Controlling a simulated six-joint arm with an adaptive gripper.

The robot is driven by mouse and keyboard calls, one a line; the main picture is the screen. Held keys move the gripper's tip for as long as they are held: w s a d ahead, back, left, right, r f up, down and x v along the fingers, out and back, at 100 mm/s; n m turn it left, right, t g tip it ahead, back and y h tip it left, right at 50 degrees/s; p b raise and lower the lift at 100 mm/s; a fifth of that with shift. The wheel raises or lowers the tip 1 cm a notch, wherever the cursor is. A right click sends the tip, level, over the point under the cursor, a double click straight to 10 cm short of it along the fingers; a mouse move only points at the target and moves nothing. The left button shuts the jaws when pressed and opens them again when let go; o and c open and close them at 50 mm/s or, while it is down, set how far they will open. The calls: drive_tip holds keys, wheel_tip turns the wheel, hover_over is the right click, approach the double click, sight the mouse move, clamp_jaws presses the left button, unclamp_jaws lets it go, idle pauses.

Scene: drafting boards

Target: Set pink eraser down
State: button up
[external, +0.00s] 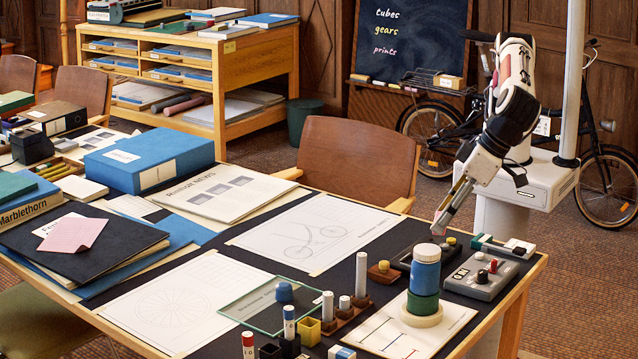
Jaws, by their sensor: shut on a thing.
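My gripper (440,226) points down and left over the right part of the dark drafting board, just behind a blue and green stacked cylinder with a white lid (426,252). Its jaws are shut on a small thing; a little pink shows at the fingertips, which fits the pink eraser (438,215). The eraser is mostly hidden by the fingers and too small to make out clearly. I cannot tell whether it touches the dark tray (408,258) below.
A grey control box (482,274) with knobs stands right of the cylinder. Small pegs, bottles and blocks crowd the front edge around a wooden peg holder (345,312). A glass plate (262,308) lies left of them. The bicycle drawing (315,232) is clear of objects.

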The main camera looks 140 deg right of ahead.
drive_tip(key=s+d, duration=0.3)
drive_tip(key=d, duration=2.8)
wheel_tip(320, 180, down, 11)
drive_tip(key=shift+s+f, duration=0.1)
drive_tip(key=shift+f, duration=0.05)
drive_tip(key=shift+f, duration=3.05)
drive_tip(key=shift+f, duration=0.1)
drive_tip(key=shift+f, duration=1.8)
drive_tip(key=shift+f, duration=0.1)
